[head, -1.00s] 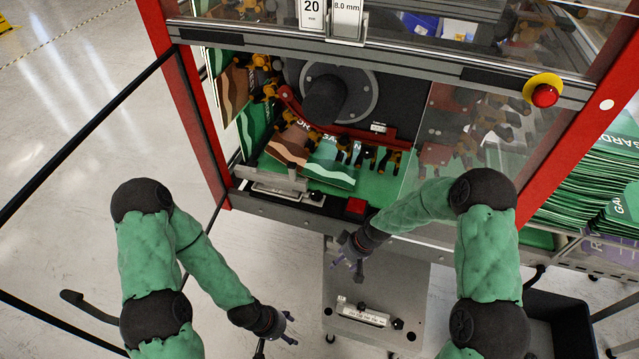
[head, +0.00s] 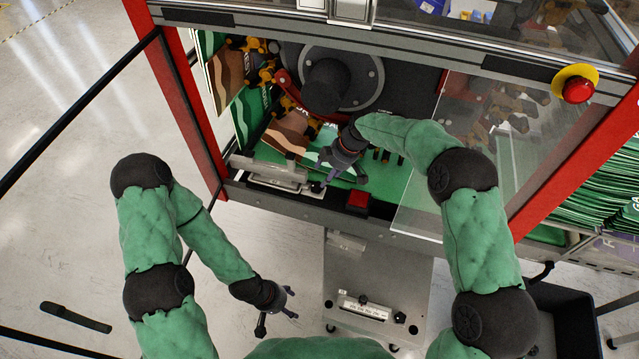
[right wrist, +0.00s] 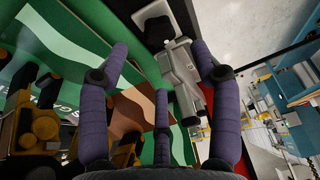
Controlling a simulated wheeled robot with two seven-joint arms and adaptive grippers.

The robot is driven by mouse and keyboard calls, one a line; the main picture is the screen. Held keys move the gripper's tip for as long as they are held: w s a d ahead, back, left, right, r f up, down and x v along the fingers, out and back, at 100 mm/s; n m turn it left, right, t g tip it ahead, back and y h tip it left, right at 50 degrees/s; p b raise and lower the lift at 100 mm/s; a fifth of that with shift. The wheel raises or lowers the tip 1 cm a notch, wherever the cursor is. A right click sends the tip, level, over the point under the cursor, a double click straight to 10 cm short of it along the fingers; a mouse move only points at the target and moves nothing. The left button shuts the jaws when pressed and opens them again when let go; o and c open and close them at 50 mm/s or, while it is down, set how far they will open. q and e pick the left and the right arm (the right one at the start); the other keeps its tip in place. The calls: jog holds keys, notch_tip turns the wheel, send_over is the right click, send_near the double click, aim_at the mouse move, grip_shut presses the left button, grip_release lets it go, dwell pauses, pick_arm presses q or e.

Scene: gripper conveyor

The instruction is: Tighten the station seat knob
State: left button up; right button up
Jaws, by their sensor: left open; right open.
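The station seat (head: 268,172) is a grey metal bar at the front left of the machine opening. Its small black knob (head: 317,187) is at the bar's right end. My right gripper (head: 341,174) is open and empty just above and right of the knob. In the right wrist view, the black knob (right wrist: 158,32) and the grey seat (right wrist: 183,75) show between and beyond the spread fingers, apart from them. My left gripper (head: 284,301) is open and empty, low and left of the cart.
A red block (head: 358,200) sits on the front ledge right of the knob. A clear panel (head: 455,190) hangs at the right of the opening. A grey cart (head: 385,270) holding a second metal piece (head: 362,307) stands below. Printed bags (head: 290,135) lie behind the seat.

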aim_at(318, 186)
jog(key=b+x, duration=0.1)
jog(key=x, duration=0.6)
jog(key=shift+c, duration=0.3)
jog(key=c, duration=1)
